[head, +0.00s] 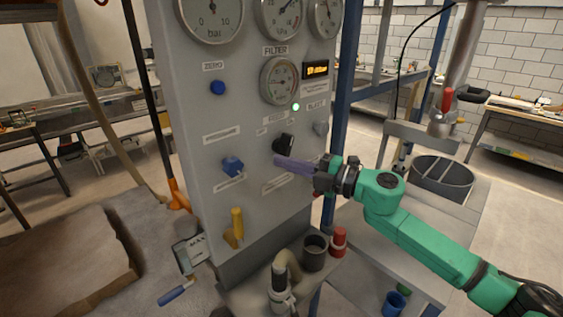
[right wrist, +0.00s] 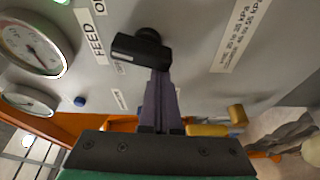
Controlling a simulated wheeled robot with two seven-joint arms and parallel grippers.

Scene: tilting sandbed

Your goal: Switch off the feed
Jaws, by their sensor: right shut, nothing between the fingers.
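A black lever knob (head: 284,143) sits on the grey control panel (head: 200,130), just below a lit green lamp (head: 295,106). In the right wrist view the black knob (right wrist: 142,50) lies beside a label reading FEED (right wrist: 92,35), and its handle points sideways. My right gripper (head: 278,161) has purple fingers, shut together and empty. In the right wrist view its fingertips (right wrist: 160,75) meet the edge of the knob's handle in the picture; I cannot tell whether they touch. My left gripper is out of view.
The panel also carries a blue square knob (head: 232,165), a yellow lever (head: 236,228), a grey knob (head: 320,128), a blue button (head: 218,88), an orange display (head: 316,70) and several gauges. A dark cup (head: 315,252) and a red-capped part (head: 338,241) stand below.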

